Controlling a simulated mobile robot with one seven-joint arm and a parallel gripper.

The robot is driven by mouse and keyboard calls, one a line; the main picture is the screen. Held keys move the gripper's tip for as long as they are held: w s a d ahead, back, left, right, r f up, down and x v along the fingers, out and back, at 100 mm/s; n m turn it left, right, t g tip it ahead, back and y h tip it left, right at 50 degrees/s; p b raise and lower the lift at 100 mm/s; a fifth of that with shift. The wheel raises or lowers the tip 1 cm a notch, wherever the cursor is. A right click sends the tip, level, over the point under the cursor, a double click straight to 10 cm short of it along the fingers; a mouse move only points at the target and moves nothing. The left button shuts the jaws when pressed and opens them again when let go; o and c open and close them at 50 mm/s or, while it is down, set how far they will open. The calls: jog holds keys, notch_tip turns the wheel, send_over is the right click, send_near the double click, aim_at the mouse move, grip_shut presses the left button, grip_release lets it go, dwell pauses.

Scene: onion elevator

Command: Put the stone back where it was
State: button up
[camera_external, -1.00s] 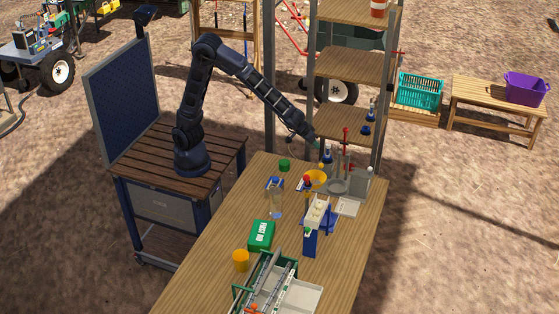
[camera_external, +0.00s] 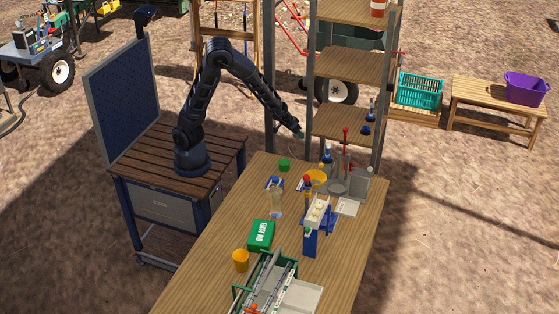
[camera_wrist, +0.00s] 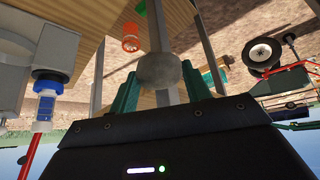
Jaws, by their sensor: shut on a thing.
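A rough grey-brown stone (camera_wrist: 158,70) is held between the green fingers of my gripper (camera_wrist: 160,88) in the wrist view. In the external view my gripper (camera_external: 299,134) is in the air above the far end of the wooden table (camera_external: 200,262), beside the shelf unit. The stone is too small to make out there. The gripper is clear of the table and of the shelf boards.
The shelf unit (camera_external: 345,123) stands at the table's far end. Bottles, an orange funnel (camera_external: 316,178) and a red-topped stand (camera_external: 345,135) crowd that end. A green cap (camera_external: 284,165) and a green first aid box (camera_external: 261,235) lie nearer. The table's near left part is clear.

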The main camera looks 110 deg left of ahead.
jog(key=shift+s+a+m, duration=0.7)
jog(key=shift+s+a, duration=0.95)
jog(key=shift+a, duration=1.9)
jog(key=shift+w+a+r+m+t+h, duration=0.85)
jog(key=shift+w+a+r+m, duration=1.15)
jog(key=shift+a, duration=2.8)
jog(key=shift+n, duration=0.6)
jog(key=w+a, duration=0.3)
jog(key=w, duration=0.1)
jog(key=w+a, duration=0.3)
jog(key=w, duration=0.2)
jog(key=w+a+r, duration=0.1)
jog(key=w+a, duration=0.3)
jog(key=w, duration=0.1)
jog(key=shift+f, duration=1.7)
jog(key=o, duration=1.2)
jog(key=shift+f, duration=0.1)
